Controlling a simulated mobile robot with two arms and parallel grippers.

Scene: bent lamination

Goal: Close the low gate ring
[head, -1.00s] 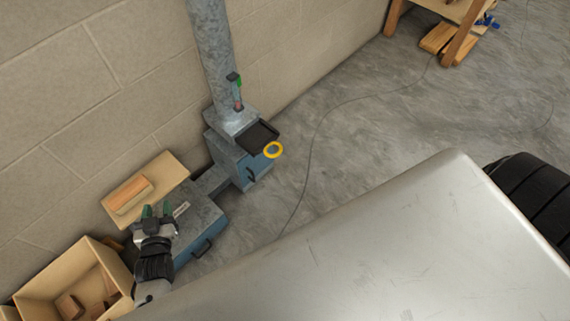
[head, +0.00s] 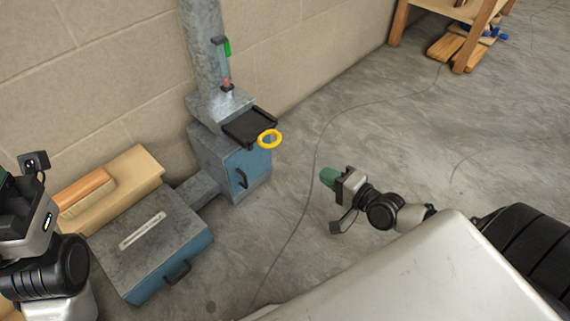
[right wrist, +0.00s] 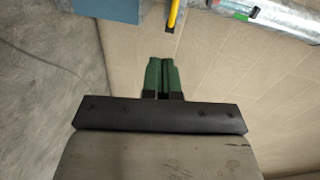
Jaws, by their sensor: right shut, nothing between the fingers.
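The yellow ring (head: 279,137) hangs at the outer end of a black sliding gate plate (head: 246,126). The plate sticks out from the base of the metal duct, above a blue-fronted box (head: 247,170). In the right wrist view the ring (right wrist: 172,16) shows edge-on as a yellow strip at the top, beyond my fingertips. My right gripper (head: 327,177) is to the right of and below the ring in the head view, apart from it. Its green fingers (right wrist: 162,68) are shut together and empty. My left gripper (head: 6,182) is cut off at the left edge.
The duct (head: 207,60) rises along the block wall and carries a green-handled lever (head: 226,48). A low metal box (head: 150,235) with a blue front and a wooden block (head: 135,172) lie at left. A thin cable crosses the floor. Bare floor lies around my right gripper.

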